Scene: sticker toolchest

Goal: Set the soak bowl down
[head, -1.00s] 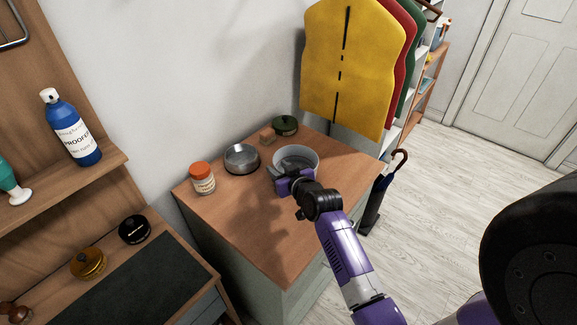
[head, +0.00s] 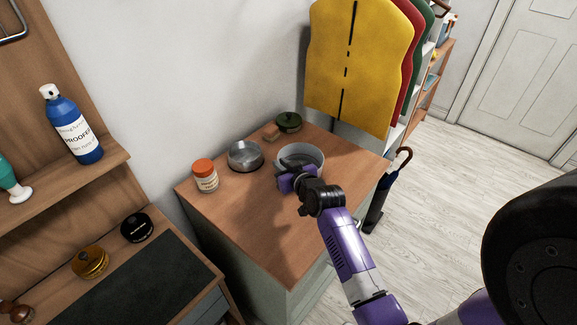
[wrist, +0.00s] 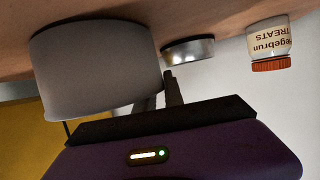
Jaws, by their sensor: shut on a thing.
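The soak bowl, a pale grey round bowl (head: 316,155), is at the back right part of the wooden cabinet top (head: 245,218). It looks upright. My gripper (head: 291,172) is shut on its near left rim. In the wrist view, which is upside down, the bowl's outer wall (wrist: 95,72) fills the left side, with my gripper's dark fingers (wrist: 160,98) at its rim. The bowl's base is close to the wooden surface; I cannot tell for sure whether it touches. The bowl's inside is partly hidden by my gripper.
A small metal bowl (head: 245,156) and an orange-lidded treats jar (head: 206,176) stand left of the bowl. A dark green tin (head: 288,122) and a small brown block (head: 271,133) are behind it. The cabinet top's front is clear. Yellow board (head: 360,65) hangs behind.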

